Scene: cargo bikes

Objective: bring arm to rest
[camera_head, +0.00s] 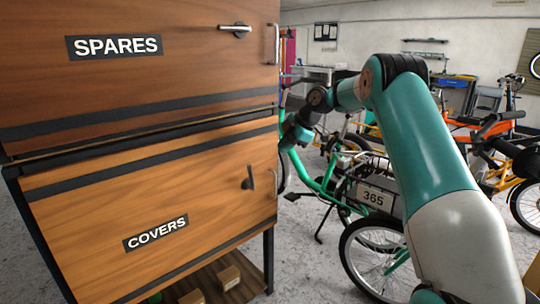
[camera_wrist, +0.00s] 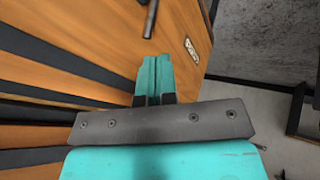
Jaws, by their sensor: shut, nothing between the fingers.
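My gripper (camera_wrist: 154,75) shows in the wrist view with its two teal fingers together and nothing between them. The fingers are in front of the wooden cabinet face, below a dark handle (camera_wrist: 151,18); I cannot tell the exact gap. In the head view my arm rises from the lower right, bends at the top and reaches left and down towards the cabinet's right edge. The fingertips are not clear in that view.
A wooden cabinet fills the left, with an upper SPARES door (camera_head: 190,60) and a lower COVERS door (camera_head: 100,230). Small boxes (camera_head: 229,277) sit on a shelf below. A green bike (camera_head: 322,183) with a 365 plate stands behind my arm. Orange bikes stand at right.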

